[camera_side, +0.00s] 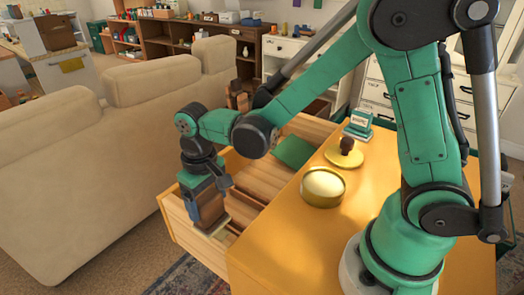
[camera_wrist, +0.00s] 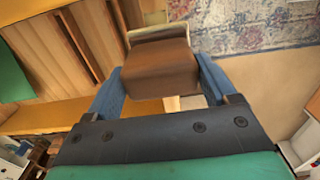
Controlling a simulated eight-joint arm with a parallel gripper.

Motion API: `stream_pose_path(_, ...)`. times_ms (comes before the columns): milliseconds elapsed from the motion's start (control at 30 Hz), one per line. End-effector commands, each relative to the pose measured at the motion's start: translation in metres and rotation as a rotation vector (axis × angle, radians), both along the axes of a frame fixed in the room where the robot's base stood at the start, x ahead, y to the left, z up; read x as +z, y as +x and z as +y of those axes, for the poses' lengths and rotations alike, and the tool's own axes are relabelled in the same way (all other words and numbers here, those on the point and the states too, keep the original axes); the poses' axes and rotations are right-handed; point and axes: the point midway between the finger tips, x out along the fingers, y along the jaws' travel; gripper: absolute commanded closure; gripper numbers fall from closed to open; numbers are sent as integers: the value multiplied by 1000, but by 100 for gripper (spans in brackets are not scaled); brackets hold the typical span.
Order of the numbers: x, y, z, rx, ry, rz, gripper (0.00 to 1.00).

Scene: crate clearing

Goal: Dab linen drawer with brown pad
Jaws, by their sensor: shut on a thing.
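In the side view an open wooden drawer (camera_side: 174,217) sticks out from the yellow-topped cabinet, its front towards the sofa. My gripper (camera_side: 206,200) is at the drawer's near end, shut on a brown pad (camera_side: 211,208). The pad has a pale underside and points down at the drawer's rim; I cannot tell whether it touches. In the wrist view the brown pad (camera_wrist: 160,68) sits between the blue fingers, with its pale edge at the far side. Which drawer is the linen drawer cannot be read here.
On the yellow top (camera_side: 290,235) stand a round gold tin (camera_side: 323,187), a dark-knobbed stamp on a yellow disc (camera_side: 344,158) and a small green sign (camera_side: 359,124). A green flat piece (camera_side: 294,151) lies in the drawer. A beige sofa (camera_side: 90,170) stands close at left.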

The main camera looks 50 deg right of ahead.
Motion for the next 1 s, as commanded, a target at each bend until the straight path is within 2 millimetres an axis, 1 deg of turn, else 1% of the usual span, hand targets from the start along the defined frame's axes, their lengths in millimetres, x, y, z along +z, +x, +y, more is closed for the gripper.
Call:
stream_pose_path(267,-1,0,0,0,0,0,64)
stream_pose_path(1000,-14,0,0,0,0,0,64)
